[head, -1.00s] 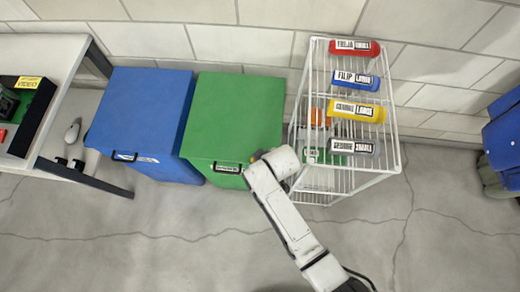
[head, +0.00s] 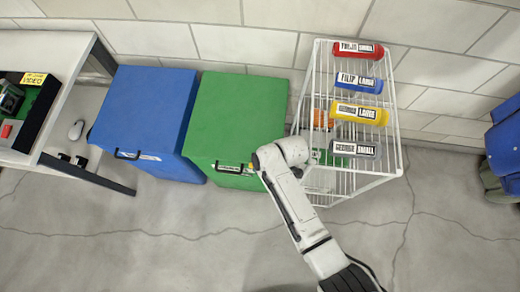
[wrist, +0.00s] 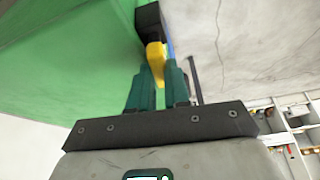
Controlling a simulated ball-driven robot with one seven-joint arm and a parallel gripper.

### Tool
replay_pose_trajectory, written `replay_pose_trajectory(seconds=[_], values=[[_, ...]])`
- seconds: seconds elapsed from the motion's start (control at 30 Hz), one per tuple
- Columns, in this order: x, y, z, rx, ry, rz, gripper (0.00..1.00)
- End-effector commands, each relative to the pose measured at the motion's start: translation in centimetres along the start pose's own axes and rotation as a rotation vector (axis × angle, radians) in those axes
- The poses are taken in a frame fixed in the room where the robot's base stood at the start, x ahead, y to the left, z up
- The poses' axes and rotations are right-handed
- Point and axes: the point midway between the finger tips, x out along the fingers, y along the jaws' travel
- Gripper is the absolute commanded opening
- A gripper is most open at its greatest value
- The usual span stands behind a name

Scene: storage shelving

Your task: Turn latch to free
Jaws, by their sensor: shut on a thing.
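The green box (head: 235,115) stands between the blue box and the wire rack, with a black handle (head: 228,168) on its front. In the wrist view, the green box wall (wrist: 70,50) fills the upper left. A yellow latch (wrist: 155,56) hangs below a black mount (wrist: 149,20) at the box's edge. My gripper (wrist: 158,84) has its green fingers closed around the lower part of the yellow latch. In the head view my white arm reaches up to the green box's front right corner and hides the fingers and the latch.
A blue box (head: 145,110) stands left of the green one. A white wire rack (head: 395,145) with several coloured labelled cylinders is close on the right of my arm. A table (head: 70,60) is at far left. The floor (head: 130,250) in front is clear.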

Motion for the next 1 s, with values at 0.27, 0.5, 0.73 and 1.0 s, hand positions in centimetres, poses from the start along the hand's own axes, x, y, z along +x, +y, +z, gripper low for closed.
replay_pose_trajectory(seconds=[0.27,0.5,0.73,1.0], values=[[0.0,0.03,0.02,-0.004,-0.001,-0.001,0.0],[0.0,0.02,0.03,-0.003,-0.001,0.0,0.28],[0.0,0.0,0.02,-0.003,-0.001,-0.001,0.43],[-0.62,0.04,-0.28,-0.004,0.001,0.0,0.43]])
